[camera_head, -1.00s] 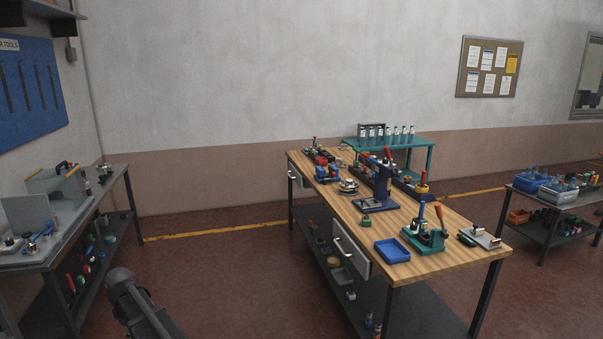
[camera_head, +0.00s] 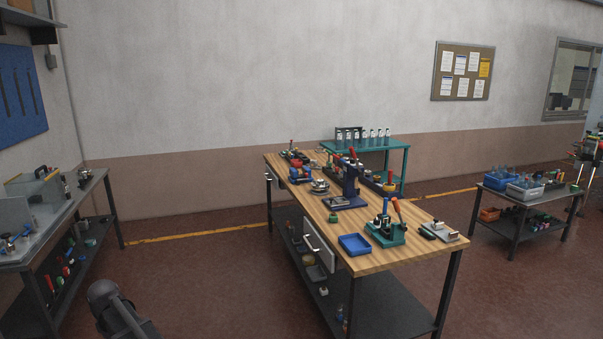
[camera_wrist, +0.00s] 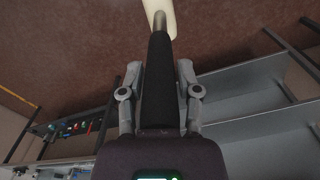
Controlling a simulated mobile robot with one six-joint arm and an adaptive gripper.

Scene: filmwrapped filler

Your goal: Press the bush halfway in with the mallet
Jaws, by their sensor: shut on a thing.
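My gripper (camera_wrist: 158,75) is shut on the black handle of a mallet (camera_wrist: 157,95) in the wrist view. A thin metal shaft runs from the handle to a cream head (camera_wrist: 158,14), cut off by the top edge. The wooden-topped workbench (camera_head: 405,259) stands across the floor in the head view, away from my gripper. On it are a blue upright press (camera_head: 350,182) and a green fixture (camera_head: 389,237) with a blue and an orange-red handle. I cannot pick out the bush at this size. The gripper and mallet are outside the head view.
A blue tray (camera_head: 355,244) and a small metal block fixture (camera_head: 440,232) sit near the bench's front. A grey bench (camera_head: 60,216) is at left, a dark table with bins (camera_head: 526,190) at right, a teal table (camera_head: 372,147) behind.

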